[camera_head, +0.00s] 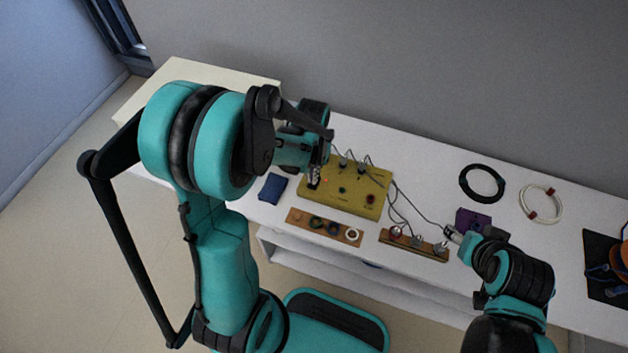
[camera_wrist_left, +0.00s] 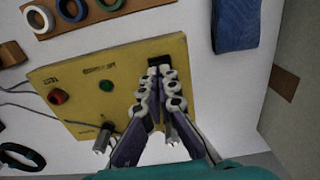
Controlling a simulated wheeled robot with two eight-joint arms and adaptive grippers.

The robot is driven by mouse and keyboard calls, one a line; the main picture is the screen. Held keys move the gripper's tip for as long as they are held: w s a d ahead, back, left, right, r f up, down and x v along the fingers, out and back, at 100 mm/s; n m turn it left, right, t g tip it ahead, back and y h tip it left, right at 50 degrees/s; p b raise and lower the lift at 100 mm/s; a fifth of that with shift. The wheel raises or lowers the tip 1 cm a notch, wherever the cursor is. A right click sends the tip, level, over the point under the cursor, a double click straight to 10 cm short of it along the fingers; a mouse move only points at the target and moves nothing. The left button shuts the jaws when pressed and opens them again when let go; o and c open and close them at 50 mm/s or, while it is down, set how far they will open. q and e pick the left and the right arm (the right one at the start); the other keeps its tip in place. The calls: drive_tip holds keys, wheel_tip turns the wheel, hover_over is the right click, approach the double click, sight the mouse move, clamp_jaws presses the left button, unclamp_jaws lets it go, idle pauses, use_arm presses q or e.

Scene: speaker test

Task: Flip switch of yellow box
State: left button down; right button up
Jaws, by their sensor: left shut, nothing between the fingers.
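The yellow box (camera_head: 345,192) lies on the white table, with a red button, a green button and metal posts with wires on top. It also fills much of the left wrist view (camera_wrist_left: 75,75). A black switch (camera_wrist_left: 158,62) sits near one edge of the box. My left gripper (camera_head: 314,182) is over the box's left end; in the left wrist view its shut, empty fingertips (camera_wrist_left: 161,76) are right at the switch and partly hide it. Contact is hard to tell. My right gripper (camera_head: 452,234) is at the table's front, by a purple box; its fingers are too small to read.
A blue cloth (camera_head: 273,188) lies left of the box. A wooden board with tape rings (camera_head: 325,227) and a board with metal pieces (camera_head: 413,246) lie in front. A purple box (camera_head: 473,220), black coil (camera_head: 482,183) and white coil (camera_head: 540,203) are at right. Wires cross the table.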

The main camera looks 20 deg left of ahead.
use_arm(q)
drive_tip(key=shift+f+b, duration=0.9)
drive_tip(key=shift+f, duration=0.15)
idle(0.9)
drive_tip(key=shift+r, duration=0.1)
wheel_tip(320, 180, up, 7)
drive_tip(key=p, duration=0.5)
idle(0.4)
drive_tip(key=s+d+r+t, duration=0.4)
drive_tip(key=s+r+t, duration=0.3)
drive_tip(key=r, duration=0.6)
drive_tip(key=shift+s+r+m, duration=0.3)
drive_tip(key=shift+s+r, duration=0.05)
drive_tip(key=shift+s, duration=1)
